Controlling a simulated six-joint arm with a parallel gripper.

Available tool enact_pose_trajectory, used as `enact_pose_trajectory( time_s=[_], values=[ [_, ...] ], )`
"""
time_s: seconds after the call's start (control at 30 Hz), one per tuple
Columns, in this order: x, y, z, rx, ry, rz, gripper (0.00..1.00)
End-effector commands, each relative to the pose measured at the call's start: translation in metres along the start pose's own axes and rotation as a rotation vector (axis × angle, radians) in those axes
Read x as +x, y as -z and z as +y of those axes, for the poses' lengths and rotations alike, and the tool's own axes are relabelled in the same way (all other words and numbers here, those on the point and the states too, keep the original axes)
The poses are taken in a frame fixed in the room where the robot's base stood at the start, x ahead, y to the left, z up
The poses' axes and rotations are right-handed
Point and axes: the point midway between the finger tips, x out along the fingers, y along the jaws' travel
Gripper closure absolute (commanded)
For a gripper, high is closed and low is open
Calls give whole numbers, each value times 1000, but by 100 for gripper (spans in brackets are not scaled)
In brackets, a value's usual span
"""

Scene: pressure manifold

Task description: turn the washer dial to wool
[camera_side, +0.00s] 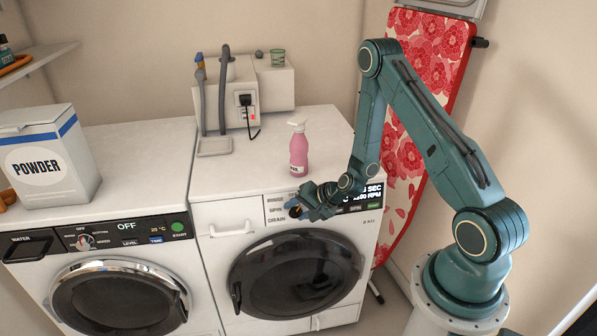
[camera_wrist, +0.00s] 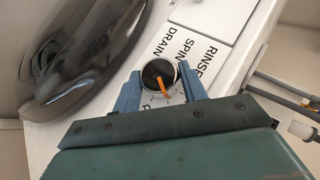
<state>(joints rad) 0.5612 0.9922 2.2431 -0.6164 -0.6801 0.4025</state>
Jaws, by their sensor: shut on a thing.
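The dial (camera_wrist: 156,72) in the wrist view is round and dark with a silver rim and an orange pointer. The pointer runs from the dial's middle toward the lower right of the picture. My gripper (camera_wrist: 160,80) is shut on the dial, one blue finger on each side of its rim. In the side view my gripper (camera_side: 296,209) is at the control panel of the right-hand machine (camera_side: 215,262) and mostly hides the dial. Small marks show around the dial's lower edge, but I cannot read a wool label.
The panel words RINSE, SPIN and DRAIN stand beside the dial. A pink spray bottle (camera_side: 299,152) stands on the machine top close behind my gripper. A second machine (camera_side: 120,250) with its own dial (camera_side: 86,241) and a powder box (camera_side: 50,158) are at the left.

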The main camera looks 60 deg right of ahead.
Motion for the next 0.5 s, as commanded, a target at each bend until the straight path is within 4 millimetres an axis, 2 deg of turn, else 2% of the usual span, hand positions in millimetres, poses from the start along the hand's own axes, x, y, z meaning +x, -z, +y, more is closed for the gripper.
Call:
enact_pose_trajectory(
  time_s=[0.5],
  values=[
    [0,1,6,182,227,-12,80]
  ],
)
